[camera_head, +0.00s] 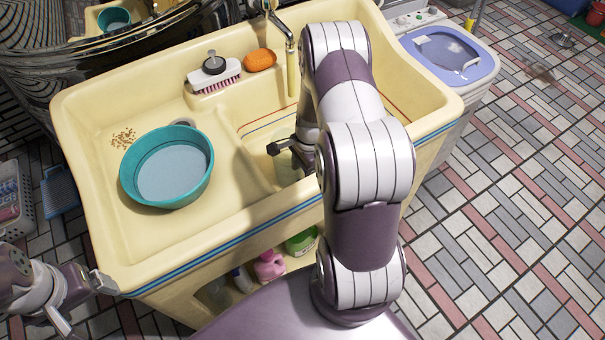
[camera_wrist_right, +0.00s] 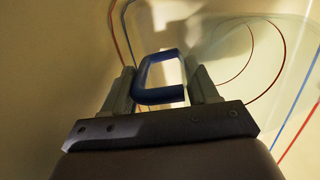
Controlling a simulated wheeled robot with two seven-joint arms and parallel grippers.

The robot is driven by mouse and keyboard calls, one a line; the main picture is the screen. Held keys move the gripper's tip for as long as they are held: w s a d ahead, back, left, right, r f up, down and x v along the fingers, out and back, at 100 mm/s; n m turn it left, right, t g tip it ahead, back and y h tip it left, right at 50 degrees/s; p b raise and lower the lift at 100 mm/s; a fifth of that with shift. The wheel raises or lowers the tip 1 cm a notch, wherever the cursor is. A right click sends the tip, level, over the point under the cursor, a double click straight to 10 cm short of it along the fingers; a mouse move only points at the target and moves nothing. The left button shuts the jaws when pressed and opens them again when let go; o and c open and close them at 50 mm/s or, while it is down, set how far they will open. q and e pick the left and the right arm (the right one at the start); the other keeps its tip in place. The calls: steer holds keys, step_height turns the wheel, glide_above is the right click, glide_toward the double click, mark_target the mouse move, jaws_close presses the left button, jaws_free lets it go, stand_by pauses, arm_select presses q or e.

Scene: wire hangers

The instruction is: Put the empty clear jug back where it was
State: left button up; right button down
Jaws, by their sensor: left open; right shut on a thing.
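The clear jug (camera_head: 286,169) is in the right basin of the cream sink (camera_head: 110,235), mostly hidden by my right arm in the head view. Its see-through wall (camera_wrist_right: 240,62) shows in the right wrist view, and I see no contents in it. My right gripper (camera_wrist_right: 163,88) is shut on the jug's blue handle (camera_wrist_right: 160,96). In the head view the right gripper (camera_head: 283,146) is partly hidden at the basin's left side. I cannot tell whether the jug touches the basin floor. My left gripper (camera_head: 88,302) is open and empty, left of the sink's front corner.
A teal bowl (camera_head: 200,180) of water stands on the sink's left side. A brush (camera_head: 214,75) and orange soap (camera_head: 260,60) lie along the back ledge, left of the tap (camera_head: 283,28). Bottles (camera_head: 270,266) stand below. A washing machine (camera_head: 447,55) is at right.

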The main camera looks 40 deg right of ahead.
steer(key=shift+f, duration=0.75)
steer(key=shift+w, duration=0.1)
steer(key=shift+f, duration=0.2)
steer(key=c, duration=0.6)
jaws_free()
